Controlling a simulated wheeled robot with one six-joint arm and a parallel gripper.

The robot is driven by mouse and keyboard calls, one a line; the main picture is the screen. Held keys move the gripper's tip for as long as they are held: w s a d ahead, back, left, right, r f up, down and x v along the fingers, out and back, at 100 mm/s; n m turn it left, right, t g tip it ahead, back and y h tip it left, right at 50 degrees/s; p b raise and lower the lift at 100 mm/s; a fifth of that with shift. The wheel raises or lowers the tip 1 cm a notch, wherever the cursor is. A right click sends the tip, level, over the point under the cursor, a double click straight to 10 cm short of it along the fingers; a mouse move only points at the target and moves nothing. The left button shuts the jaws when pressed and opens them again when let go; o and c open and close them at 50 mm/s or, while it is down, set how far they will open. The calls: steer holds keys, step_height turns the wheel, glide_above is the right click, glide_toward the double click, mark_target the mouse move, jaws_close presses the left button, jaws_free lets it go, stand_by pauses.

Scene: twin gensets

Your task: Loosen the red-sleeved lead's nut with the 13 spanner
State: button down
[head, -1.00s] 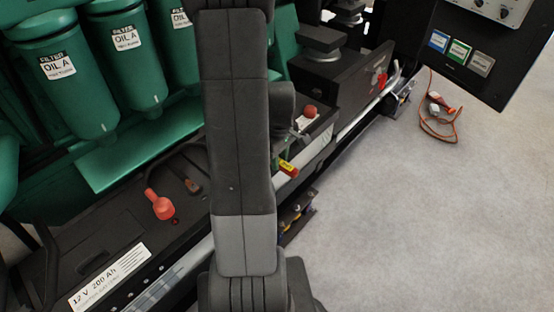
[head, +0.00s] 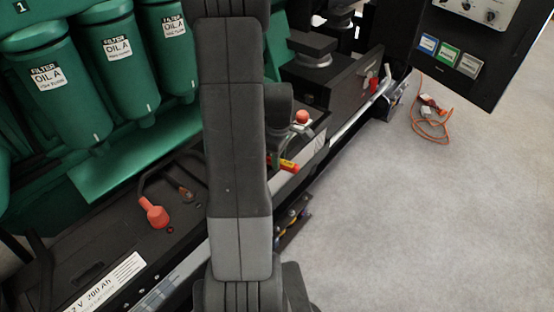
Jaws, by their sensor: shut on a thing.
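A red-orange sleeve (head: 153,212) lies on the black battery top at the left, with a dark lead running up from it. A small red spot sits beside it. My gripper is largely hidden behind my own arm; only part of it (head: 274,158) shows at the arm's right edge. A small red and yellow piece (head: 289,166) sticks out there, which I take for part of the 13 spanner held in the jaws. Its size mark cannot be read, and its jaw end is hidden. The nut cannot be made out.
Green oil filters (head: 118,62) stand behind the battery. Its white label (head: 108,281) faces the front. A red ball-like cap (head: 302,117) sits right of my arm. A black panel (head: 462,45) hangs at upper right. An orange cable (head: 432,118) lies on open grey floor.

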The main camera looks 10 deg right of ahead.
steer(key=shift+w+d+n, duration=0.3)
steer(key=shift+w+n, duration=0.2)
steer(key=shift+w+d+n, duration=0.3)
steer(key=shift+w+n, duration=0.15)
steer(key=shift+w, duration=0.05)
steer(key=shift+w+d+n, duration=0.25)
steer(key=shift+w+n, duration=0.2)
steer(key=shift+w+d+n+p, duration=0.2)
steer(key=shift+w+n+p, duration=0.05)
steer(key=shift+w+n, duration=0.25)
steer(key=shift+w+d+n+p, duration=0.15)
steer(key=shift+w+n+p, duration=0.05)
steer(key=shift+w+n, duration=0.25)
